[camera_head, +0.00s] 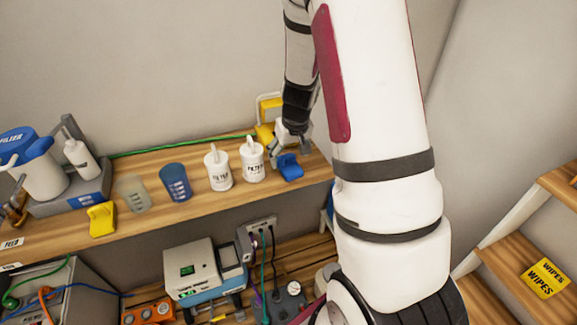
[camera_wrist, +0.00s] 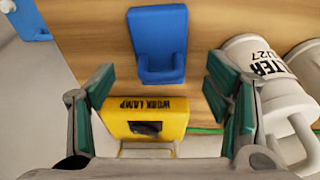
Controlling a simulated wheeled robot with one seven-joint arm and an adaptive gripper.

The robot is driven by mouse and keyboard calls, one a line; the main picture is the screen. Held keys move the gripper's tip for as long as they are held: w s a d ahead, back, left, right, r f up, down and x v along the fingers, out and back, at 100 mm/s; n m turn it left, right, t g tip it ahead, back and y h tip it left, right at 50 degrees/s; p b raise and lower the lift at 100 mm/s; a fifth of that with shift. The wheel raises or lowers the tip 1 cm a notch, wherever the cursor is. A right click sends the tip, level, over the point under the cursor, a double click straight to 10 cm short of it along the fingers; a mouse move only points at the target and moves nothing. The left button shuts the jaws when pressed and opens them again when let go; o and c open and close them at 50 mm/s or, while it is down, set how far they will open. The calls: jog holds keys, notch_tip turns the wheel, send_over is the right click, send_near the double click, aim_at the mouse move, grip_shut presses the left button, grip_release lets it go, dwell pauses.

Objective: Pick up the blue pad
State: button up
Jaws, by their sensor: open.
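The blue pad (camera_head: 289,167) lies on the wooden shelf near its right end in the head view. In the wrist view the blue pad (camera_wrist: 158,28) is an upright-looking rectangle with a raised lip at its lower end, at the top centre. My gripper (camera_head: 290,138) is just above and behind it in the head view. In the wrist view my gripper (camera_wrist: 162,78) has its two green-padded fingers wide apart with nothing held. The pad shows beyond the fingertips, roughly centred between them. I cannot tell whether any finger touches it.
A yellow work lamp (camera_wrist: 145,118) shows between my fingers in the wrist view, close behind the pad. White filter bottles (camera_head: 252,160) (camera_head: 218,168) stand left of the pad. A blue cup (camera_head: 175,182) and a yellow block (camera_head: 101,219) are farther left.

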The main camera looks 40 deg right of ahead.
aim_at(288, 162)
jog(key=shift+x, duration=1.25)
jog(key=c, duration=1)
